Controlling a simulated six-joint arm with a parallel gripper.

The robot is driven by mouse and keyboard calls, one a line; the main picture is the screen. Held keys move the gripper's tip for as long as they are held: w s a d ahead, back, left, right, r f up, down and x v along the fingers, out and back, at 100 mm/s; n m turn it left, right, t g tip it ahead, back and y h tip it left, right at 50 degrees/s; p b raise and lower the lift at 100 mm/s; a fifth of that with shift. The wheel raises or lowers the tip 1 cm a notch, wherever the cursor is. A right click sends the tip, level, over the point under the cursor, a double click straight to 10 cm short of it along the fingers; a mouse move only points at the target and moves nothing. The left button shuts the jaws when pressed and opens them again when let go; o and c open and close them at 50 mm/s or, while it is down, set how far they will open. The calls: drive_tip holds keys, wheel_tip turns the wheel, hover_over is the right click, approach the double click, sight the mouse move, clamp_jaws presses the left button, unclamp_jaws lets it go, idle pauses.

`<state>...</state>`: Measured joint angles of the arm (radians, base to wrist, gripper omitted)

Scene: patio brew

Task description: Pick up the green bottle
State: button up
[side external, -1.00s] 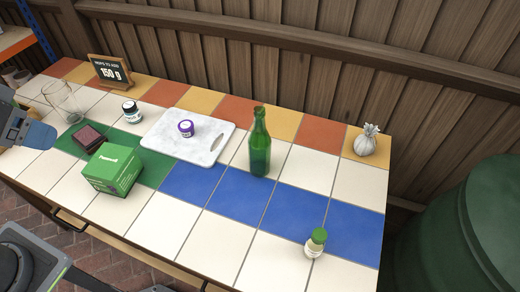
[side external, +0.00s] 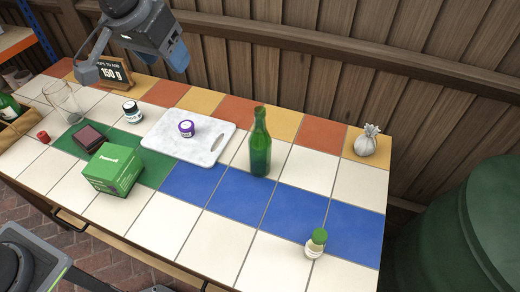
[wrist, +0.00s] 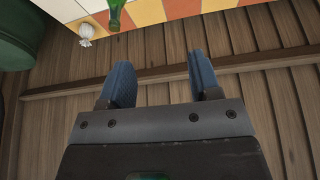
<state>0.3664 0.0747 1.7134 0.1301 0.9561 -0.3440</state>
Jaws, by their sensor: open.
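The green bottle (side external: 260,150) stands upright on the tiled table, just right of the white marble board, in the side view. Part of it shows at the top edge of the wrist view (wrist: 115,14). My gripper (side external: 132,68) is open and empty, up at the back left near the small sign, well left of the bottle. In the wrist view my gripper (wrist: 162,68) has its two blue fingers apart with only wooden fence between them. A second green bottle (side external: 7,106) shows partly in a basket at the far left edge.
The fence (side external: 400,60) rises behind. Tiles in front of the green bottle are clear.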

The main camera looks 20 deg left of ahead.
approach(260, 114)
drive_tip(key=shift+w+a+x, duration=0.15)
drive_tip(key=shift+x, duration=2.7)
drive_tip(key=shift+w+a+x, duration=0.15)
drive_tip(key=shift+x, duration=2.65)
drive_tip(key=shift+r, duration=0.1)
clamp_jaws()
